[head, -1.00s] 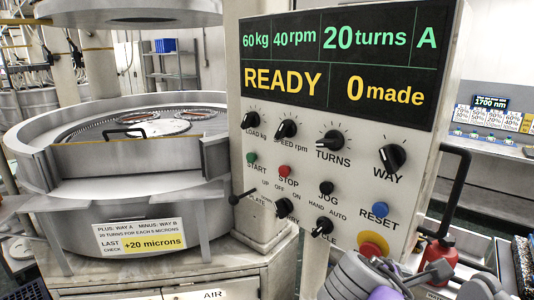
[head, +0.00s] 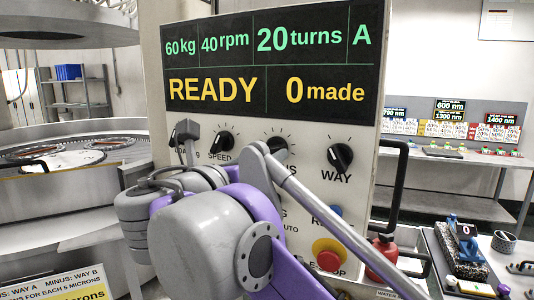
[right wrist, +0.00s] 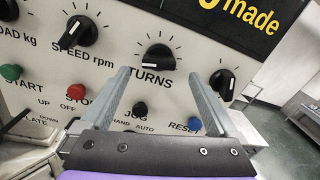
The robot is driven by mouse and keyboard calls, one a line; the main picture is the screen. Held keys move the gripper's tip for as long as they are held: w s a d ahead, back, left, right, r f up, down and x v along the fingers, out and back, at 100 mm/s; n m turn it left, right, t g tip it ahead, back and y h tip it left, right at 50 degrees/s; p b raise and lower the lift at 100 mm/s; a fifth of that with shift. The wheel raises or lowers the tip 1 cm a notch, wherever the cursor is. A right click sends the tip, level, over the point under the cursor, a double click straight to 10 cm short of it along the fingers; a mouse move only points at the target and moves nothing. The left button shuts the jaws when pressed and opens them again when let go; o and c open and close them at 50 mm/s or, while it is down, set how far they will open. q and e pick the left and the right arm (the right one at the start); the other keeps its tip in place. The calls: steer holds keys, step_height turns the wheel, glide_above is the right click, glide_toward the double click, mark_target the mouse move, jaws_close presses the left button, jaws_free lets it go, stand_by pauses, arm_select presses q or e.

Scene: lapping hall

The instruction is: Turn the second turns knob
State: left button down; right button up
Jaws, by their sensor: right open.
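The TURNS knob (head: 277,148) is a round black knob with a white pointer mark on the upright control panel (head: 150,60). In the head view my arm partly hides it and its label. In the right wrist view the TURNS knob (right wrist: 158,57) is whole, just beyond the fingertips and between their lines. I see only one knob labelled TURNS. The display (head: 271,62) reads 20 turns, READY and 0 made. My left gripper is not in view.
The SPEED knob (right wrist: 78,32) is left of TURNS and the WAY knob (right wrist: 221,84) right of it. A red emergency stop (head: 328,253) and black handle (head: 392,195) are lower right.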

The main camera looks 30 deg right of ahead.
mark_target(269, 152)
steer(key=x, duration=0.6)
steer(key=shift+c, duration=0.3)
steer(key=c, duration=1.3)
steer(key=shift+r+m+p, duration=0.15)
steer(key=shift+m+p, duration=1.25)
steer(key=shift+p, duration=0.05)
steer(key=m+p, duration=0.9)
steer(key=m, duration=0.3)
steer(key=shift+w+r, duration=0.1)
steer(key=shift+w, duration=0.05)
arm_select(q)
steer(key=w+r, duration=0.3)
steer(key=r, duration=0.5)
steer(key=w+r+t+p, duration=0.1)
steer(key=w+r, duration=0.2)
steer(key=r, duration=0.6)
arm_select(e)
steer(key=shift+m, duration=1.5)
steer(key=shift+f, duration=0.2)
steer(key=o, duration=1.4)
steer(key=shift+c, duration=0.2)
